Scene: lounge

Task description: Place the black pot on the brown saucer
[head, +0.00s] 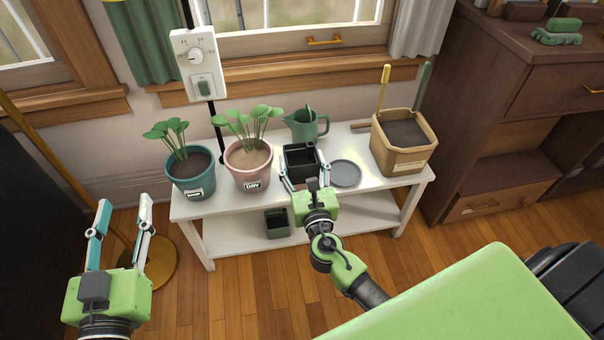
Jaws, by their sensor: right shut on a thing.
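The black pot (301,157) is square and stands upright at the middle of the white bench. My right gripper (304,174) reaches it from the front, with its fingers at the pot's two sides, shut on it. A round saucer (345,174) lies flat on the bench just right of the pot. It looks grey, and I see no plainly brown saucer. The pot is beside the saucer, not over it. Whether the pot's base touches the bench is hidden. My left gripper (125,206) is open and empty, left of the bench.
A teal pot (190,183) and a pink pot (249,170), both with plants, stand left. A green watering can (305,124) is behind the black pot. A tan planter (402,143) with tools stands right. A dark green pot (277,224) sits on the lower shelf.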

